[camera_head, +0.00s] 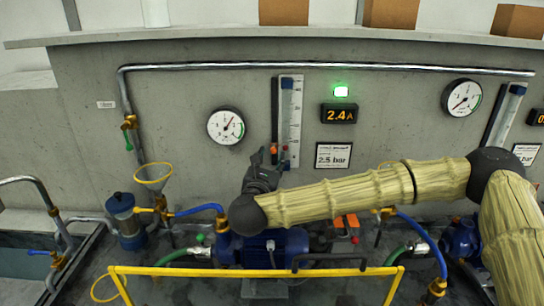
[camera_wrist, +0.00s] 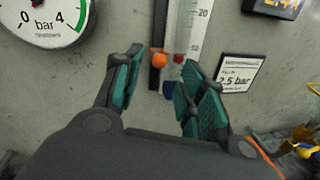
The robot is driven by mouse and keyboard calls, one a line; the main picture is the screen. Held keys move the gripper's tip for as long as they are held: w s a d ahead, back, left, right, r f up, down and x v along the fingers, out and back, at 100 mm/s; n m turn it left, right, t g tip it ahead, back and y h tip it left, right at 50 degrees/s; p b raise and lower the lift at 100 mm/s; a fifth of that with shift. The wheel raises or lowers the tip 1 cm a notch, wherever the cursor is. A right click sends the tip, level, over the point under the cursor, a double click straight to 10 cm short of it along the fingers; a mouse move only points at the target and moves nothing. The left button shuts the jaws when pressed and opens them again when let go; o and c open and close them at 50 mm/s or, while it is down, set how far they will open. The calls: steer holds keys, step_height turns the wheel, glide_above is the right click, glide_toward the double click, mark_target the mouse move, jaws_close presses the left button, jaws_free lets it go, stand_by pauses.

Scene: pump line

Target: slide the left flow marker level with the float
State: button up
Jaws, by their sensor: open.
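The left flow marker is an orange knob (camera_wrist: 159,60) on a dark vertical rail (camera_wrist: 158,25). In the head view the marker (camera_head: 273,150) sits low on its rail, left of the left flow tube (camera_head: 287,115). A small red piece, seemingly the float (camera_wrist: 179,58), shows low in the tube in the wrist view, at about the marker's height. The exact level difference is hard to tell. My gripper (camera_wrist: 162,74) is open, its teal-padded fingers on either side of the marker, with a visible gap to both. In the head view my gripper (camera_head: 263,165) is just below the marker.
A pressure gauge (camera_head: 226,126) is left of the tube; a 2.5 bar card (camera_head: 332,155) and a 2.4 A display (camera_head: 339,114) are right. A blue pump (camera_head: 262,247) and a yellow rail (camera_head: 250,271) lie below. A second flow tube (camera_head: 506,110) is far right.

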steer(key=s, duration=0.8)
steer(key=shift+a, duration=0.45)
